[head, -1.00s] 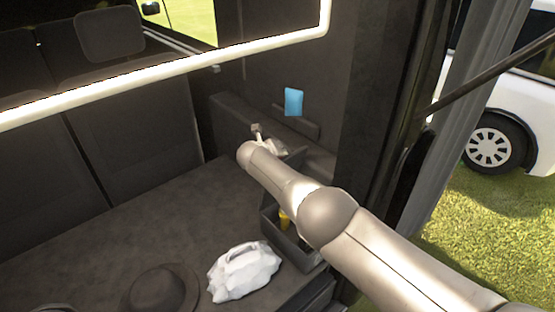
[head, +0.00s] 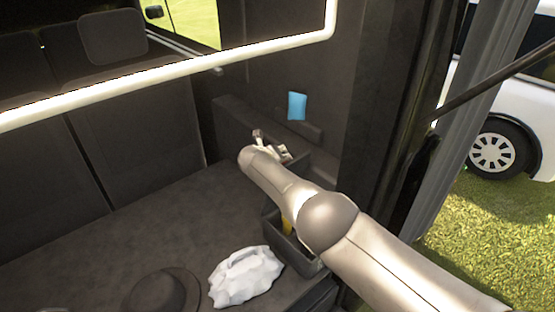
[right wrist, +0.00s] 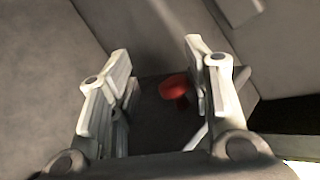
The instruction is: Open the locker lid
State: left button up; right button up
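My right arm reaches from the lower right into the vehicle. Its right gripper (head: 271,146) is by the side wall, partly hidden behind my own arm. In the right wrist view the right gripper (right wrist: 155,88) has its two fingers wide apart, with nothing held. A red knob (right wrist: 174,90) shows beyond and between the fingers, closer to the right one, on a dark surface (right wrist: 150,125). I cannot tell whether that surface is the locker lid; no lid is plainly recognisable in the head view. My left gripper is not in view.
A dark open bin (head: 276,234) with something yellow (head: 287,224) inside stands under my right arm. A white bag (head: 243,277) and a dark hat (head: 162,291) lie in front. A blue item (head: 297,106) is on the side wall. A pale bar (head: 180,70) crosses the upper left.

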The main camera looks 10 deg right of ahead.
jog(key=shift+r, duration=0.2)
jog(key=shift+s+a, duration=0.15)
jog(key=s+a, duration=0.6)
jog(key=s, duration=0.5)
jog(key=shift+r, duration=0.2)
dwell(0.4)
dwell(0.4)
